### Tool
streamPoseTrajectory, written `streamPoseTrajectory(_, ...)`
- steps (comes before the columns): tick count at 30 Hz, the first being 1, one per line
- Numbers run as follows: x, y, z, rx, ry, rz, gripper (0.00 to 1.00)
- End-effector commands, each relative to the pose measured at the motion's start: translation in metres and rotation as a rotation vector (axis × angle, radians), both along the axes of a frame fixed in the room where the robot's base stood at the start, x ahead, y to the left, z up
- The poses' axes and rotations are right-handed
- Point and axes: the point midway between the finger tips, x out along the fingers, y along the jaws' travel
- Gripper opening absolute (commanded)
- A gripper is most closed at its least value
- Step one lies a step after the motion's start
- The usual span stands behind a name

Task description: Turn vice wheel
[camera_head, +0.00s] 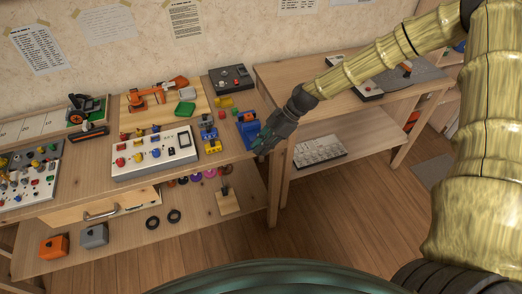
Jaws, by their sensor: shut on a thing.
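A blue vice (247,131) sits at the right end of the workbench, close to its front edge. My gripper (262,147) reaches in from the right and is shut at the front of the vice. The vice wheel lies between the dark fingers and is mostly hidden by them. The angle of the wheel cannot be made out.
A white control panel (152,158) and small blue and yellow blocks (211,140) stand left of the vice. A dark box (231,77) is behind it. A second wooden table (285,75) stands to the right. A shelf below holds several loose parts.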

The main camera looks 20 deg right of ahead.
Motion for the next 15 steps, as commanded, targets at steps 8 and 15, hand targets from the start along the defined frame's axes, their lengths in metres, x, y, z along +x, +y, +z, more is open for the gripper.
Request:
streamPoseTrajectory(8, 0.0015, -0.0041, -0.0071, 0.119, 0.002, -0.006, 0.0)
streamPoseTrajectory(15, 0.0016, -0.0055, -0.0089, 0.224, 0.005, -0.005, 0.0)
